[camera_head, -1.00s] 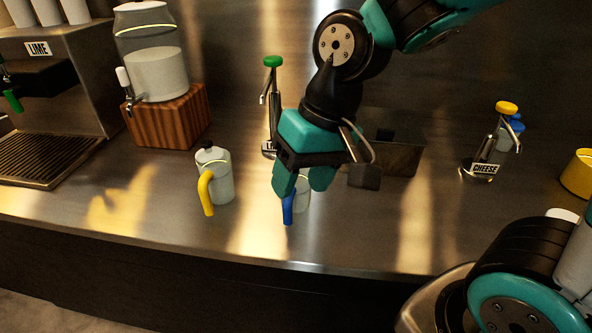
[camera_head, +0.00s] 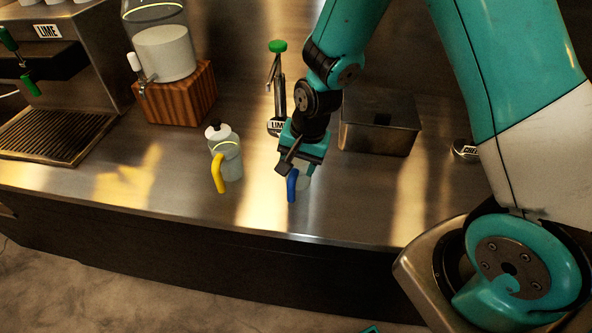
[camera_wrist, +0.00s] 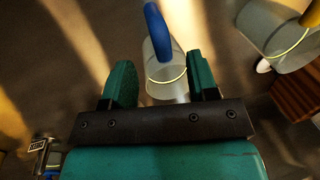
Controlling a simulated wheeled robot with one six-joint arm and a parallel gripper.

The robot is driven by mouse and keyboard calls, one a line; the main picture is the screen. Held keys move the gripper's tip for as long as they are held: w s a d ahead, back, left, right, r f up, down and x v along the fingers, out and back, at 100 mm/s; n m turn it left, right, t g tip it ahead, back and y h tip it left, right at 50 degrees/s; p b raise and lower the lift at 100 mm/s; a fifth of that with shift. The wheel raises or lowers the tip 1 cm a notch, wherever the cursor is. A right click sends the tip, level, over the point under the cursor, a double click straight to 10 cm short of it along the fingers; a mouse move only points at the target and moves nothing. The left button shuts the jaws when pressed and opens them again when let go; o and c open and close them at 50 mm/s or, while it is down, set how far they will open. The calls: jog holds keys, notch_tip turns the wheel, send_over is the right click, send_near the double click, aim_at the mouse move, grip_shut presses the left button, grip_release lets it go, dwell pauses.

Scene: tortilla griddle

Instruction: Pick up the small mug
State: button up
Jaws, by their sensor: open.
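The small mug is pale and clear-sided with a blue handle (camera_head: 292,186) and stands on the steel counter. In the head view most of its body is hidden by my gripper (camera_head: 300,165), which is just above and behind it. In the wrist view the mug (camera_wrist: 167,82) lies between the two teal fingers of my gripper (camera_wrist: 160,82), with a gap on each side. The blue handle points away from the gripper palm. The fingers are apart and hold nothing.
A larger jug with a yellow handle (camera_head: 219,172) stands to the left. A green-topped lime pump (camera_head: 277,90) is behind the mug. A steel box (camera_head: 380,125) is at right and a wooden block (camera_head: 180,95) at back left. The counter's front edge is close.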

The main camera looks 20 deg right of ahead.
aim_at(293, 178)
jog(key=shift+a+f+p, duration=0.2)
jog(key=shift+f+p, duration=0.2)
jog(key=shift+f, duration=0.35)
jog(key=shift+a+f+p, duration=0.25)
jog(key=shift+f+p, duration=0.15)
jog(key=shift+f, duration=0.35)
jog(key=shift+a+f+p, duration=0.2)
jog(key=shift+f+p, duration=0.2)
jog(key=shift+f, duration=0.35)
jog(key=shift+w+f, duration=0.15)
jog(key=shift+f, duration=0.5)
jog(key=shift+c, duration=0.5)
grip_shut()
